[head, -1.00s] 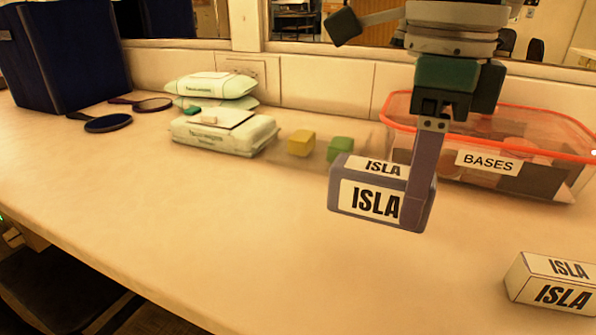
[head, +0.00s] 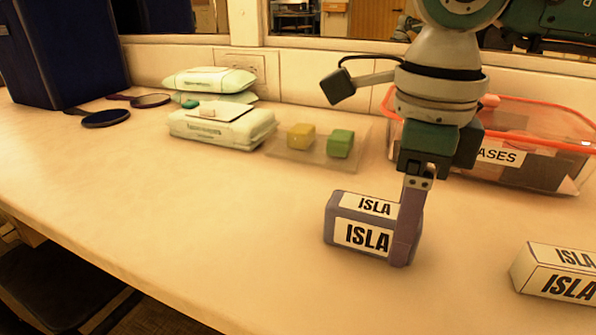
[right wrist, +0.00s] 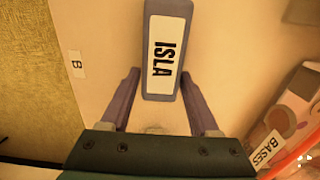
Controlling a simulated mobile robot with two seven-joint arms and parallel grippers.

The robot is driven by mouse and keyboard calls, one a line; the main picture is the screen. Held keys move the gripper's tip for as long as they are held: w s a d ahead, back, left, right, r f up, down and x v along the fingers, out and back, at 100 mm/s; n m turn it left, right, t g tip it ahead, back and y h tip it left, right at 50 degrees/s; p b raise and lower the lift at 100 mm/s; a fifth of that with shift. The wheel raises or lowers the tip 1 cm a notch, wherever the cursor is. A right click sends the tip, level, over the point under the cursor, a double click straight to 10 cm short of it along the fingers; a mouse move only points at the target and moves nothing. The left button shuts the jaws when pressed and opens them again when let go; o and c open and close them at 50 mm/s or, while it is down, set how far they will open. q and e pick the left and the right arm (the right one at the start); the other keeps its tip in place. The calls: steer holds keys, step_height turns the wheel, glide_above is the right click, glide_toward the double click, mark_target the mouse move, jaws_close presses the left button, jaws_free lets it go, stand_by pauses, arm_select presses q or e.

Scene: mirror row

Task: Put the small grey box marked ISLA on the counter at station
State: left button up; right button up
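The small grey box marked ISLA (head: 335,222) is low over the counter, label facing up and front. I cannot tell whether its underside touches the counter. My right gripper (head: 408,240) comes down from above with its fingers at the box's right end, and looks shut on it. In the right wrist view the grey box (right wrist: 160,8) lies between the two fingers (right wrist: 160,78). A white box (head: 540,268), also marked ISLA, stands on the counter at the right edge. The counter (head: 200,215) carries a small label B (right wrist: 76,64). My left gripper is out of view.
A clear tub with an orange rim, labelled BASES (head: 560,185), stands behind my gripper. A clear tray (head: 318,155) holds a yellow and a green cube. Wipe packs (head: 222,130), hand mirrors (head: 105,118) and a dark blue bin (head: 65,55) stand further left. The front-left counter is bare.

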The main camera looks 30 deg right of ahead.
steer(key=shift+o, duration=1.2)
steer(key=shift+r+p, duration=0.3)
steer(key=shift+r, duration=0.25)
step_height(320, 180, up, 10)
steer(key=shift+p, duration=0.95)
steer(key=shift+r, duration=0.65)
